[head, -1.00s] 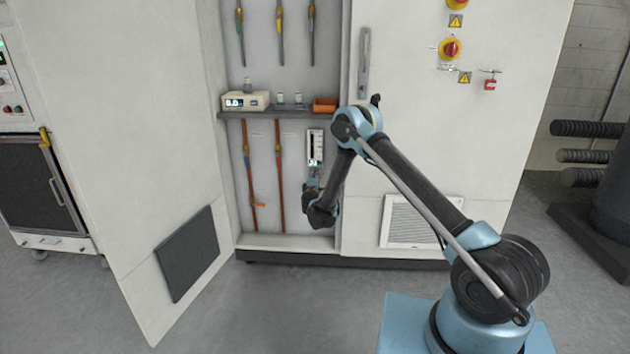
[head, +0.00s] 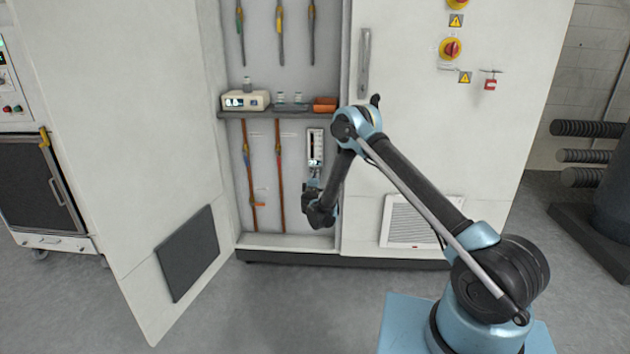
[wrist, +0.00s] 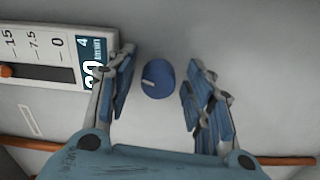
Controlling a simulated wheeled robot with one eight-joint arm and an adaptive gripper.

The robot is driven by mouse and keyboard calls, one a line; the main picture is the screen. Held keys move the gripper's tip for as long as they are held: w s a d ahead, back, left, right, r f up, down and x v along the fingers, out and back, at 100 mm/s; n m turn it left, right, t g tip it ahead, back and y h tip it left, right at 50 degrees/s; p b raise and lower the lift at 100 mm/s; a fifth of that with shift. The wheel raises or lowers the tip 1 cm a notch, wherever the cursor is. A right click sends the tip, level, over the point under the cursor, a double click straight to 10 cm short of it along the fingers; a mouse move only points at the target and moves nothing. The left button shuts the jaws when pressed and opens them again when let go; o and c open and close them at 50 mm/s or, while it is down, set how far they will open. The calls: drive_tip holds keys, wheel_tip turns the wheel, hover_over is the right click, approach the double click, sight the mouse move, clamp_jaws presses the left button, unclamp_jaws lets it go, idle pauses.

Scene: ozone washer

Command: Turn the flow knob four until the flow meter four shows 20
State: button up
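The blue round flow knob (wrist: 157,79) sits on the pale panel in the wrist view, with a short white mark toward its left side. My gripper (wrist: 160,96) is open, one finger on each side of the knob with visible gaps. The flow meter (wrist: 55,58) lies left of the knob, turned sideways, with scale marks 15, 7.5 and 0 and an orange float at the left edge. Its dark display shows a 4 and large digits, partly covered by my left finger. In the head view the flow meter (head: 315,147) stands just above my wrist, which hides the knob.
A shelf (head: 290,113) holds a white instrument (head: 246,101), small bottles and an orange box (head: 325,104). Brown-red pipes (head: 280,180) run down left of the meter. The open cabinet door (head: 130,150) stands at the left. In the wrist view a pipe (wrist: 295,161) runs along the bottom.

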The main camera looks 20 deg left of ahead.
drive_tip(key=v, duration=0.7)
drive_tip(key=shift+s, duration=0.25)
drive_tip(key=shift+c, duration=0.4)
